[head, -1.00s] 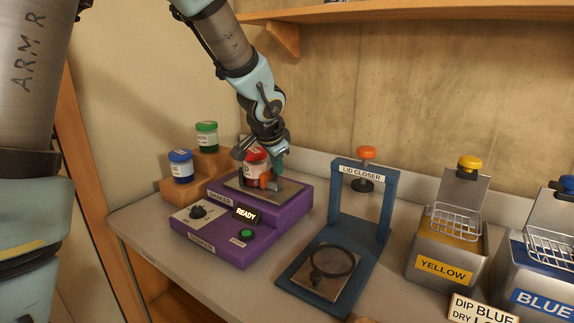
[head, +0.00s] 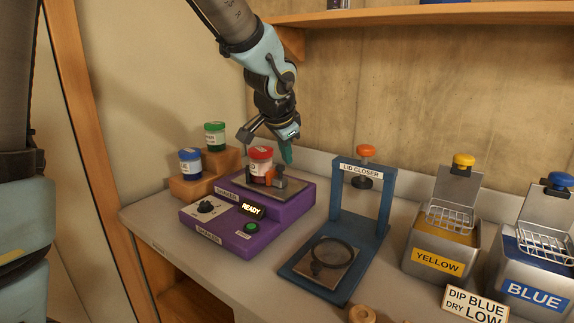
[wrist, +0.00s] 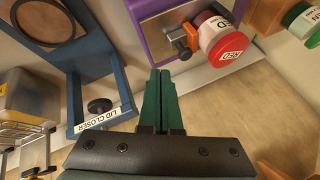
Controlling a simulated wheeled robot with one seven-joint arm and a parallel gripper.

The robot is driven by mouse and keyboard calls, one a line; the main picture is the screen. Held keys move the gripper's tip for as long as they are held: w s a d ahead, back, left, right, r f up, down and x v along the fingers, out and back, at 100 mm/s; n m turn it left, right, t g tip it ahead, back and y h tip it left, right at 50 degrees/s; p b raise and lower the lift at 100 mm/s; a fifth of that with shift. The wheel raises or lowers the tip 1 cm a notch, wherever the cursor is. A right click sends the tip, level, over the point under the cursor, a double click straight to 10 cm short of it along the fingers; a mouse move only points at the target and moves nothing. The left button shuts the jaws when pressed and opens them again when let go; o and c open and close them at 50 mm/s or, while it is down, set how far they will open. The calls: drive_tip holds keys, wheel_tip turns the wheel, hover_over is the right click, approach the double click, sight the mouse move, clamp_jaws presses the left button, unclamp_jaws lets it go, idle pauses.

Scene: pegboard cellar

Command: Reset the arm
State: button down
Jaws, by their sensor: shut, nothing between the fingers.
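My gripper (head: 287,152) hangs above and behind the purple shaker (head: 235,228), just right of the red-lidded jar. In the wrist view its green fingers (wrist: 163,90) are together with nothing between them. The red-lidded jar (head: 260,163) stands upright on the shaker's plate beside an orange clamp (head: 279,175). It also shows in the wrist view (wrist: 222,42), apart from the fingers. The shaker display reads READY.
A blue-lidded jar (head: 190,161) and a green-lidded jar (head: 215,136) stand on wooden steps at left. The blue lid closer (head: 383,235) stands right of the shaker. Yellow (head: 437,259) and blue (head: 533,292) bins are farther right. A shelf (head: 420,17) runs overhead along the wall.

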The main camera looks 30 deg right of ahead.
drive_tip(key=shift+v, duration=2.35)
drive_tip(key=w+a+f+n+g+y, duration=0.1)
drive_tip(key=w+a+f+n, duration=0.2)
drive_tip(key=a, duration=0.5)
drive_tip(key=a+f+n+y, duration=0.2)
drive_tip(key=a+f+n, duration=0.15)
drive_tip(key=a, duration=0.55)
drive_tip(key=s+a+f+n+g, duration=0.1)
drive_tip(key=s+a+f+n, duration=0.1)
drive_tip(key=a, duration=0.4)
drive_tip(key=s+a+f+n, duration=0.2)
drive_tip(key=a+f+n, duration=0.1)
drive_tip(key=a, duration=0.3)
drive_tip(key=s+a+f+n+g+y, duration=0.1)
drive_tip(key=s+a+f+n, duration=0.2)
drive_tip(key=a, duration=0.3)
drive_tip(key=shift+a+f+n+g, duration=0.2)
drive_tip(key=shift+f+n+g, duration=0.1)
drive_tip(key=shift+n, duration=0.35)
